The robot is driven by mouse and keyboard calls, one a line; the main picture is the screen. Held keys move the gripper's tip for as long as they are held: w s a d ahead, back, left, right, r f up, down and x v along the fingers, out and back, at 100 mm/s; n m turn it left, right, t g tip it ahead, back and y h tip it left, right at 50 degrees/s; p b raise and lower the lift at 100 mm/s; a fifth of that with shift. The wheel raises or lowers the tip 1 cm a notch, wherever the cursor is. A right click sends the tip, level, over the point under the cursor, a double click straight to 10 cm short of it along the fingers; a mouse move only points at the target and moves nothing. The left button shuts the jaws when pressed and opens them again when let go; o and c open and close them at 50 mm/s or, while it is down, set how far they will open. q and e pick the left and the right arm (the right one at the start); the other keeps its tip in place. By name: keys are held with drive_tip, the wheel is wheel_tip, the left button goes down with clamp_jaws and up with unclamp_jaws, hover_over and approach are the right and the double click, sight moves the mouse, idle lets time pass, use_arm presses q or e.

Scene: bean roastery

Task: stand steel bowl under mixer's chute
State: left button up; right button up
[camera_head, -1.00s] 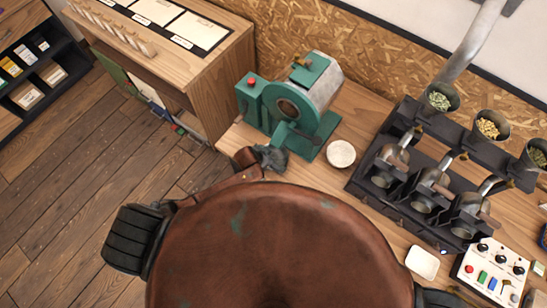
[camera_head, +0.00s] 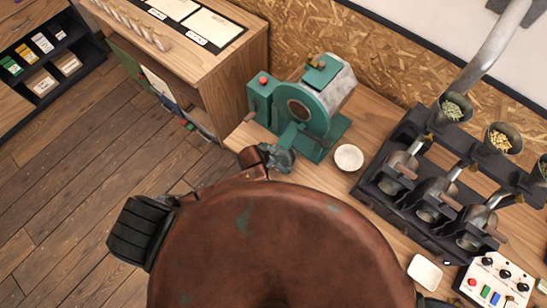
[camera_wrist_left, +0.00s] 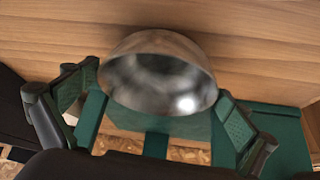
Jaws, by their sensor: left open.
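The steel bowl (camera_wrist_left: 160,75) is a shiny round bowl between the spread fingers of my left gripper (camera_wrist_left: 155,108) in the left wrist view. The fingers are open on either side of it, with green machine surfaces close around and wood beyond. In the head view, the green mixer (camera_head: 306,95) with a grey drum stands on the bench. My left gripper (camera_head: 280,158) is at the front of its sloping green chute (camera_head: 291,134). I cannot make out the bowl in the head view, or whether it is exactly below the chute. My right gripper is out of view.
A small white dish (camera_head: 348,157) sits just right of the mixer. A dark rack (camera_head: 400,210) with several metal funnels and cups stands further right. A white tray (camera_head: 425,272) and a control box (camera_head: 494,283) are near the front. A wooden cabinet (camera_head: 215,85) stands left.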

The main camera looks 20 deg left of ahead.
use_arm(q)
drive_tip(key=v, duration=1)
